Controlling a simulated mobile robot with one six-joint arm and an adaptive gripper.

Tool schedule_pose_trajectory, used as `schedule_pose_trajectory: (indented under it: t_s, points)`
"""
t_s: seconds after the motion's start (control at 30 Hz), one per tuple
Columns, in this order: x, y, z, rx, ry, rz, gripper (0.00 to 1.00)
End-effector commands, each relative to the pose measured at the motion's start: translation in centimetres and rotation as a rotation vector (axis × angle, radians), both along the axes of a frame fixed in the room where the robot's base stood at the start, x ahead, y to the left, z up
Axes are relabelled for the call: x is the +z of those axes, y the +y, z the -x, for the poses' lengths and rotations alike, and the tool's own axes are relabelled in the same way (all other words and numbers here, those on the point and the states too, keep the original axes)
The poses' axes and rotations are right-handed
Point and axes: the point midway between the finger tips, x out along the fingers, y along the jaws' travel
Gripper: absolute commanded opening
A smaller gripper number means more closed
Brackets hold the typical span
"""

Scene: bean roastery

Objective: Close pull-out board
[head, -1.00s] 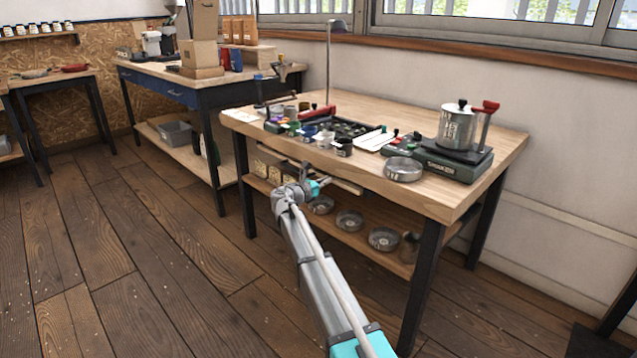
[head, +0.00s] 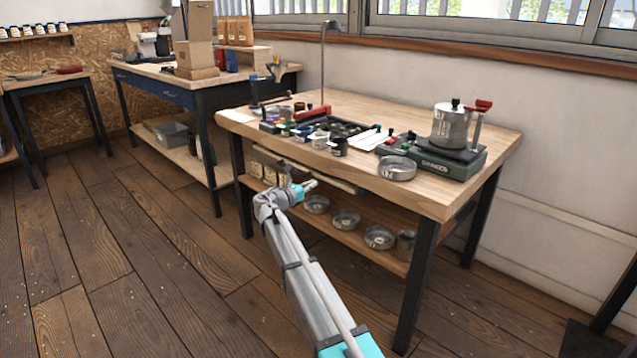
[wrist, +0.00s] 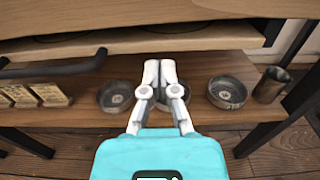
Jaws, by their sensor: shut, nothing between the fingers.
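The pull-out board (head: 338,183) is a light wooden slab under the front of the workbench top; its front edge shows in the head view. In the wrist view the board (wrist: 205,40) runs across the upper part, below the darker bench edge. My gripper (wrist: 160,63) is shut and empty, its fingertips just in front of and below the board's edge; I cannot tell whether they touch it. In the head view my gripper (head: 312,185) is at the board's left part. A dark bar handle (wrist: 55,70) is left of my fingers.
Several round metal tins (head: 346,219) and tan packets (wrist: 45,94) are on the lower shelf. Floor in front is open.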

Motion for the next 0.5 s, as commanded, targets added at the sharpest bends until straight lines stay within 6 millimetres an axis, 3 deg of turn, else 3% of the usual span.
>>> schedule_pose_trajectory:
  t_s: [0.2, 0.5]
  points:
    - [0.0, 2.9, 3.1, 0.003, 0.000, -0.001, 0.00]
    - [-0.1, 5.7, 5.9, 0.001, 0.001, -0.002, 0.00]
